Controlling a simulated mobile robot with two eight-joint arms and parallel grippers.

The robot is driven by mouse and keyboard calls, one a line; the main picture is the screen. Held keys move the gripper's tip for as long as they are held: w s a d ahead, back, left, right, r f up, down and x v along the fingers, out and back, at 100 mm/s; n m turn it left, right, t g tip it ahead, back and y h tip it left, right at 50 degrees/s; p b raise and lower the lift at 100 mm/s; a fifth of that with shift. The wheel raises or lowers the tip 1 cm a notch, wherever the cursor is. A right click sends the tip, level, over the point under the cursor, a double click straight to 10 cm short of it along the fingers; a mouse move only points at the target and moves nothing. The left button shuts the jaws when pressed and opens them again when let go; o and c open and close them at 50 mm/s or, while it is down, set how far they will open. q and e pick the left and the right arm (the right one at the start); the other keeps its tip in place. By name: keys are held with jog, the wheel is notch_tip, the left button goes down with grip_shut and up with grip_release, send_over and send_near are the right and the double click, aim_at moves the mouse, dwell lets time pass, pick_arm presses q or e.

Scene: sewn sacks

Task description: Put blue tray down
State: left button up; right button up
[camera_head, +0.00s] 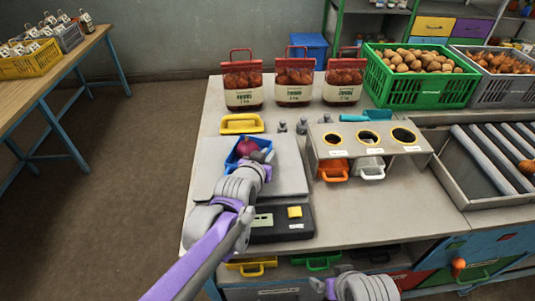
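The blue tray (232,161) holds a dark red onion (249,147) and is over the grey plate of the scale (286,175). My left gripper (263,156) is at the tray's right end, with its fingers closed on it; the grip itself is partly hidden by the hand. I cannot tell whether the tray's underside touches the plate. My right gripper (325,288) is low at the bottom edge, in front of the bench drawers, away from the tray. Its fingers are too little seen to tell open from shut.
A yellow tray (242,123) lies behind the scale. Small grey weights (301,126) and a stand with three holes (330,135) are to the right, with orange (333,171) and white (371,168) trays below it. Red sacks (294,82) stand behind. Bare bench top (400,205) lies front right.

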pick_arm(q)
jog(key=shift+o, duration=1.3)
jog(key=shift+r, duration=0.25)
jog(key=p+v, duration=0.1)
jog(key=v, duration=1.1)
